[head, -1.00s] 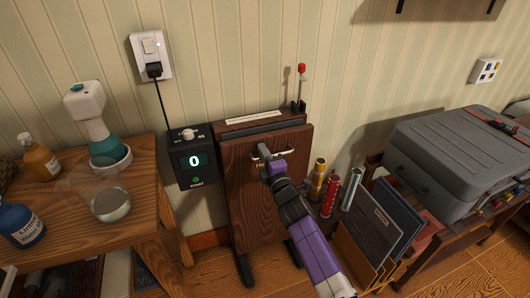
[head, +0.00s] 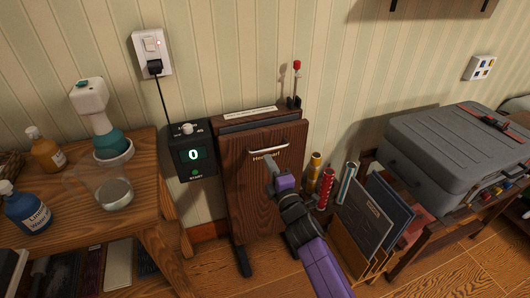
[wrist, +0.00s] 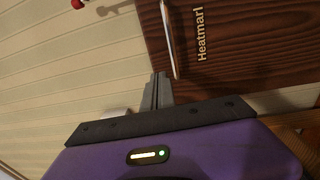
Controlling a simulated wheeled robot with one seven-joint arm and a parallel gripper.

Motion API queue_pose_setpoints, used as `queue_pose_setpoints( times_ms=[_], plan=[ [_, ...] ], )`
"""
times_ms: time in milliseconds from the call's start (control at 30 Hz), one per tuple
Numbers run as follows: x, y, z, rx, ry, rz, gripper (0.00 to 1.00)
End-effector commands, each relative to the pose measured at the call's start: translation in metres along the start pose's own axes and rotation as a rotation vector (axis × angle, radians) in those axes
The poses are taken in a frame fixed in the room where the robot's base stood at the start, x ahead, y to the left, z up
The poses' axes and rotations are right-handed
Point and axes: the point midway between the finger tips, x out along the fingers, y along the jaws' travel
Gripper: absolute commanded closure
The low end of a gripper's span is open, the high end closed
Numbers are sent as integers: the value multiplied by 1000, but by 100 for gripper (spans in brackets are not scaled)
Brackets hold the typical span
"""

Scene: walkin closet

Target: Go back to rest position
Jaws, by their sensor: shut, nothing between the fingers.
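My gripper (head: 272,175) is in front of the dark wooden trouser-press-like cabinet (head: 262,190), just below its silver handle (head: 269,148). In the wrist view the shut grey fingers (wrist: 157,92) are near the handle (wrist: 168,38) and the "Heatmarl" lettering (wrist: 199,35). The fingers hold nothing and appear apart from the handle. My purple arm reaches in from the lower right in the head view. The cabinet's front panel stands nearly upright, and a lever with a red knob (head: 296,65) stands up at its top right.
A control box (head: 192,153) showing 0 hangs left of the cabinet. A wooden table (head: 130,212) with bottles and a clear jug (head: 113,190) is at left. Tubes (head: 326,185), folders (head: 365,215) and a grey suitcase (head: 450,150) crowd the right. Some floor (head: 215,270) is open below.

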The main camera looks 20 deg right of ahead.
Motion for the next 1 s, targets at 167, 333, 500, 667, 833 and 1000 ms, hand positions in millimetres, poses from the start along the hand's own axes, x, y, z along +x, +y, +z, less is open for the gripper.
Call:
queue_pose_setpoints(
  times_ms=[167,333,500,667,833,1000],
  plan=[
    [-29,5,0,0,-1,-1,100],
    [-43,4,0,0,0,0,100],
    [-47,4,0,1,0,1,100],
    [-46,4,0,55,1,2,100],
    [-52,43,1,297,7,79,100],
    [-99,58,-4,567,13,108,100]
  ],
)
